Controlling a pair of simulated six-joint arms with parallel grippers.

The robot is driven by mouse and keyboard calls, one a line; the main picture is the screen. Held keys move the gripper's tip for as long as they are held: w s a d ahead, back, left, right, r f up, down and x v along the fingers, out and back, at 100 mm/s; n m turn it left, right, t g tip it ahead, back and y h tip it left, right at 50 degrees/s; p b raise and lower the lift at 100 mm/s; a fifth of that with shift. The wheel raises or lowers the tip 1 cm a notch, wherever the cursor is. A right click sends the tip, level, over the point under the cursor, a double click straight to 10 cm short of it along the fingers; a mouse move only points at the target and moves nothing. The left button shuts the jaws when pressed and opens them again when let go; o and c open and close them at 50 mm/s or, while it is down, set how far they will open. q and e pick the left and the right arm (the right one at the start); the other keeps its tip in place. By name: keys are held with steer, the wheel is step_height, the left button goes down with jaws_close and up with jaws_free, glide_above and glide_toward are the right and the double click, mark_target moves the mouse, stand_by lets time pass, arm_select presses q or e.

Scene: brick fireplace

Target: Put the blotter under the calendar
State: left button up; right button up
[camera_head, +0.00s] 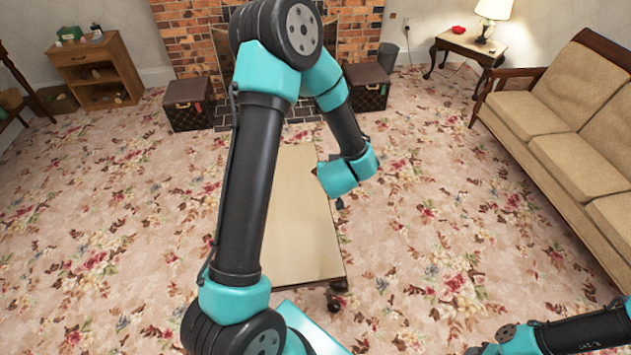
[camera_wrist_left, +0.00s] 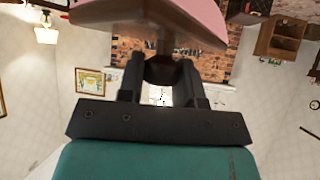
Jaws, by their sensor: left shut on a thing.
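My left gripper (camera_wrist_left: 162,68) is shut on a blotter (camera_wrist_left: 150,14) in the left wrist view. The blotter has a brown wooden body and a pink face. The fingers close on its narrow grip, and its far side is cut off by the picture's top edge. In the head view my left arm rises over the table and bends down near its right edge; the gripper and blotter are hidden there behind the wrist. I cannot make out the calendar in either view. My right arm shows at the bottom right corner, with its gripper out of view.
A narrow wooden table (camera_head: 300,245) stands below my left arm, which hides much of it. Brown trunks (camera_head: 189,103) flank the brick fireplace (camera_head: 185,40). A sofa (camera_head: 570,110) stands at the right. The flowered carpet (camera_head: 430,230) is open around the table.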

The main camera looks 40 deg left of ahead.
arm_select(q)
steer(key=s+d+r+m+h, duration=0.3)
steer(key=d+r+m, duration=0.1)
steer(key=r, duration=0.3)
steer(key=s+d+r+m+t+h, duration=0.1)
steer(key=s+d+r+m+h, duration=0.2)
steer(key=d+r, duration=0.3)
steer(key=s+d+r+m+h, duration=0.3)
steer(key=d+r+m+h, duration=0.1)
steer(key=r, duration=0.4)
steer(key=shift+d+r+m+t, duration=0.2)
steer(key=shift+d+m+t, duration=0.15)
steer(key=shift+d, duration=0.25)
